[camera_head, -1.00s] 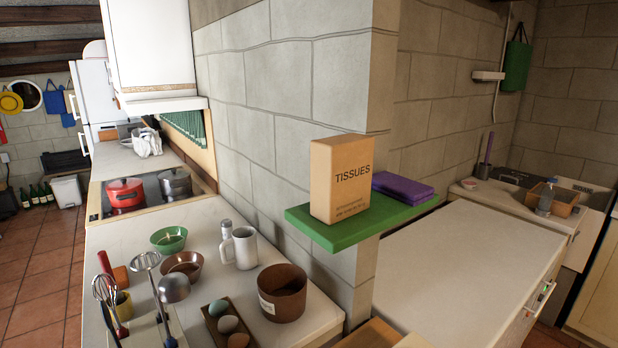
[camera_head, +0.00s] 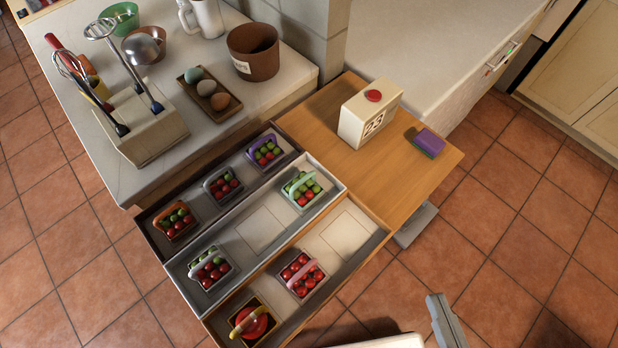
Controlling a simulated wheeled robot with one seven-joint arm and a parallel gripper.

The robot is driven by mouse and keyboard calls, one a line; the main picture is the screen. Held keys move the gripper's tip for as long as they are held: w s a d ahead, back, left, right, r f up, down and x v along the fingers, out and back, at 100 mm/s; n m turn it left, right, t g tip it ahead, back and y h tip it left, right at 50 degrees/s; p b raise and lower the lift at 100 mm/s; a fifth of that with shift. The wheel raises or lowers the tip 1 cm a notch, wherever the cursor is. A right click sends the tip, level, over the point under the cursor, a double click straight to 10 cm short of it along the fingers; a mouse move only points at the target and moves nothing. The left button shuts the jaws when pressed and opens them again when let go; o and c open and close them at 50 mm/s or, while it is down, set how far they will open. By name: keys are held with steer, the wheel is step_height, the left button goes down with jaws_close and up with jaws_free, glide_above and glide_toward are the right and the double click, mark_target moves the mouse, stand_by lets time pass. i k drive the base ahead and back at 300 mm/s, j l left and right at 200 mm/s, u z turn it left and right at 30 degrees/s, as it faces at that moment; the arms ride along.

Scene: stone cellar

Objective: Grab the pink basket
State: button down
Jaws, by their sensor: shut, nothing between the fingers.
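The pink basket (camera_head: 302,275) is a small basket with a pink handle, filled with red round fruit. It stands in the front tray (camera_head: 377,234), right of a yellow-handled basket and left of an empty marked square. Only a grey and a white part, which look like my arm, show at the bottom edge, right of the tray and apart from the basket. Nothing covers the basket.
Tiled floor (camera_head: 530,250) is clear at right.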

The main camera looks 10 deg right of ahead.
mark_target(303, 274)
steer(key=k+j+u, duration=0.2)
steer(key=k+j, duration=0.45)
steer(key=k, duration=0.05)
